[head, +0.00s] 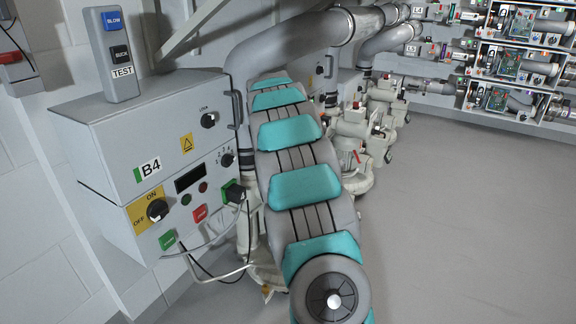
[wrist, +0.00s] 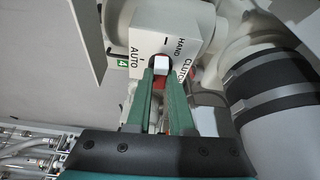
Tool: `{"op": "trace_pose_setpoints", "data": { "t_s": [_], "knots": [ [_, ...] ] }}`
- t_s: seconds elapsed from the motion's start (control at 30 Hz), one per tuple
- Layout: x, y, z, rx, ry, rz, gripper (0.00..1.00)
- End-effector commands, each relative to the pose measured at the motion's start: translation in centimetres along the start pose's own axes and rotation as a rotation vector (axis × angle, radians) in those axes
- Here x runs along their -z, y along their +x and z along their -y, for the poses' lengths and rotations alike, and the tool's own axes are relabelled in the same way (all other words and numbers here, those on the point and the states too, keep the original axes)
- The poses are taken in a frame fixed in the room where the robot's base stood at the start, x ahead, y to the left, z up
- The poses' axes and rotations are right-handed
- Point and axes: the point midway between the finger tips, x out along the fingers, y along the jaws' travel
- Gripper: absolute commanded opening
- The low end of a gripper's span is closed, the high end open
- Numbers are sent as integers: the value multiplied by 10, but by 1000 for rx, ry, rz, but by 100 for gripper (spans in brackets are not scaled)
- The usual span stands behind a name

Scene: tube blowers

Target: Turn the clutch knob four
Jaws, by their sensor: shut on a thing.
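In the wrist view, the clutch knob (wrist: 161,63) is a small white grip on the face of a white box (wrist: 150,18) marked AUTO, HAND and CLUTCH, with a green label bearing a 4. My gripper (wrist: 160,76) has two green fingers that reach up to the knob and are closed on its sides. Some red shows between and beside the fingers, partly hidden. In the head view my arm hides the gripper and the knob.
In the wrist view a large grey pipe (wrist: 270,100) with black bands stands close on the right. In the head view a control cabinet (head: 120,130) marked B4 stands left of my arm. A shelf rack (head: 520,55) stands far right. The floor (head: 470,220) at right is clear.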

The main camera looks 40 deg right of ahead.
Motion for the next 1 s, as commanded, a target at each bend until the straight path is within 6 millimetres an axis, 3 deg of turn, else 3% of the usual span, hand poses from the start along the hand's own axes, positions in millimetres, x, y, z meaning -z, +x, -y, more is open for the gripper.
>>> {"op": "trace_pose_setpoints", "data": {
  "t_s": [0.77, 0.8, 1.0],
  "knots": [
    [1, -1, 1, -36, 90, -1, 0],
    [1, -1, 1, -36, 90, -1, 24],
    [0, 0, 1, -37, 90, 0, 47]
  ]
}}
